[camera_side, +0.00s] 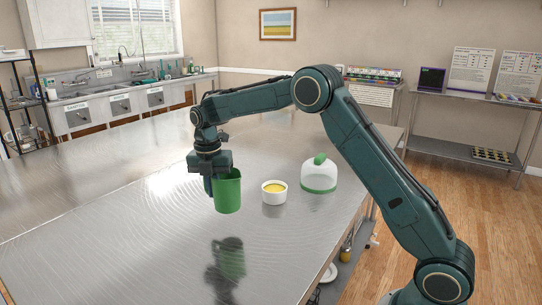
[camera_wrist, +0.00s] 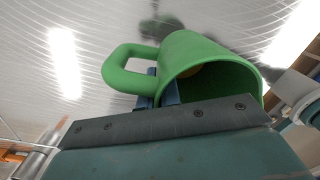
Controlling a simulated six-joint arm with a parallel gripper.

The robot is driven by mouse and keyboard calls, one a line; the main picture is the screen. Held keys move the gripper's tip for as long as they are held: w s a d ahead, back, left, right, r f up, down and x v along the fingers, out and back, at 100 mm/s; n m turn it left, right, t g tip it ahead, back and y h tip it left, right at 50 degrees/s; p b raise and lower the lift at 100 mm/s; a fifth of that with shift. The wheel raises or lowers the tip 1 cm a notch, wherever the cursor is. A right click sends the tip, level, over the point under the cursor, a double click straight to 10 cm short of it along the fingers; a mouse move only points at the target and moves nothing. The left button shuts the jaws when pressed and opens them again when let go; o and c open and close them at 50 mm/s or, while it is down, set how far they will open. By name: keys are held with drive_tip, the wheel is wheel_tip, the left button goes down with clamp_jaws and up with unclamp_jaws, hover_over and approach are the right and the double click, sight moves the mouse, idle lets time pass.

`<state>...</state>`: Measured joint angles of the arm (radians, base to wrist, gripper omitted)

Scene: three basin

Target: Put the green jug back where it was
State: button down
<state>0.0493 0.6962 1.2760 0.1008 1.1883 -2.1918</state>
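The green jug (camera_side: 228,193) hangs above the metal table, roughly upright, with a gap between its base and its reflection. In the wrist view the jug (camera_wrist: 205,57) shows its open mouth and its loop handle on the left. My gripper (camera_side: 210,184) is at the jug's left side in the side view. In the wrist view its blue fingers (camera_wrist: 161,88) are closed at the jug's side near the handle; the exact contact is partly hidden. A patch of orange-yellow shows inside the jug's mouth.
A white bowl with yellow contents (camera_side: 274,197) stands on the table (camera_side: 130,220) just right of the jug. A white dome with a green knob and green rim (camera_side: 319,178) stands further right. The table's left and front areas are clear.

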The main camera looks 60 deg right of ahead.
sight(216, 207)
drive_tip(key=shift+f, duration=0.5)
drive_tip(key=shift+f, duration=0.1)
drive_tip(key=shift+f, duration=2.55)
drive_tip(key=shift+f, duration=0.15)
drive_tip(key=c, duration=1.6)
unclamp_jaws()
wheel_tip(216, 207, up, 12)
drive_tip(key=shift+w+a, duration=0.15)
drive_tip(key=shift+a, duration=0.05)
